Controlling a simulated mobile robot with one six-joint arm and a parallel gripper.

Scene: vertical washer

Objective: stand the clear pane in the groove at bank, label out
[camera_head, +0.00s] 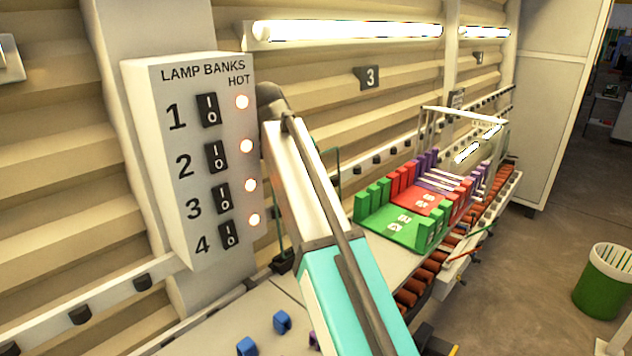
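A clear pane with pale bright edges (463,112) stands upright behind and above the coloured slotted racks at right; I cannot tell whether it sits in a groove, and no label on it can be read. Thin dark-green upright edges (338,165) show beside my arm, partly hidden by it; I cannot tell what they belong to. The green rack (395,228) has raised blocks along two sides and small pale labels on its floor. A red rack (414,199) and purple blocks (430,160) are behind it. My white and teal arm fills the middle, and my gripper cannot be made out.
A lamp-bank box (190,160) with several switches and lit HOT lamps is close at left. Lit tubes (345,31) run along the slatted wall by a "3" plate (369,77). Blue blocks (282,322) lie on the pale counter. A green bin (603,285) stands on the floor at right.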

